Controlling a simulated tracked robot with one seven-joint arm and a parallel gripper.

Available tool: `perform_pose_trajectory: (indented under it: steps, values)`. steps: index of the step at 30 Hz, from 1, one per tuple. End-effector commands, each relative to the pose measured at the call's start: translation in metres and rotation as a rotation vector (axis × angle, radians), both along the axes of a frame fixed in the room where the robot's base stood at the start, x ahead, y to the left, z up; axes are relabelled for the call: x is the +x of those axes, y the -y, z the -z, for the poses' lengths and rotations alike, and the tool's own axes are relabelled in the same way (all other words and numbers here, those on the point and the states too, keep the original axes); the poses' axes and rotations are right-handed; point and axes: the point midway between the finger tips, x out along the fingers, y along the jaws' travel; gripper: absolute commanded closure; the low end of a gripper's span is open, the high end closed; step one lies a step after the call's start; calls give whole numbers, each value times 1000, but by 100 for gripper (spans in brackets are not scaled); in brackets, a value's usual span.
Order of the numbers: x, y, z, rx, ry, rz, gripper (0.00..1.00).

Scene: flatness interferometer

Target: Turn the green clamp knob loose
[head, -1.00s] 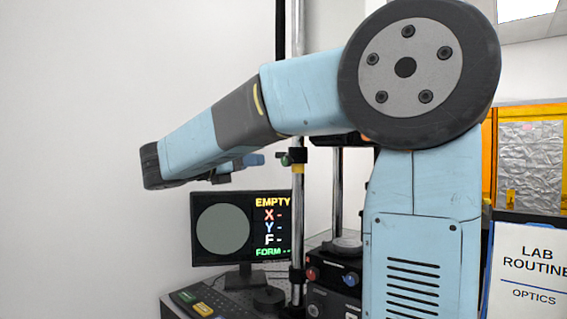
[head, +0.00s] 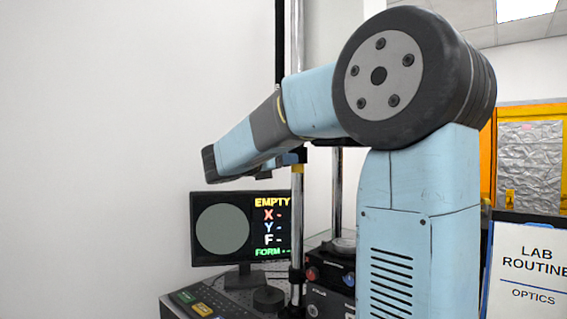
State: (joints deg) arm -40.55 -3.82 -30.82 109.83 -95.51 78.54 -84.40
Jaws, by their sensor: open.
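The green clamp knob is hidden in the head view, behind the end of my arm. Its black clamp sits on the upright chrome post (head: 297,205), and a yellow band shows just below it. My gripper (head: 296,157) shows only as a small blue and dark part under my forearm, in front of or beside the clamp. Its fingertips cannot be made out, and I see nothing held. I cannot tell whether it touches the knob.
A monitor (head: 240,228) reading EMPTY stands behind the instrument's base. A black control box (head: 331,275) with red and blue knobs is right of the post. A keypad panel (head: 197,300) lies front left. A LAB ROUTINE sign (head: 530,265) stands at the right. Free air lies left of my arm.

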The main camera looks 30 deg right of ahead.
Motion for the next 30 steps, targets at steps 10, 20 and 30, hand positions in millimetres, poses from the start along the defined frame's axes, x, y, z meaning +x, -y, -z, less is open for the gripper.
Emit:
perform_pose_trajectory:
  steps: [10, 20, 30]
  values:
    - [0, 1, 0, 0, 0, 0, 46]
    - [1, 1, 0, 0, 0, -1, 77]
    - [1, 4, 0, 2, 4, 0, 97]
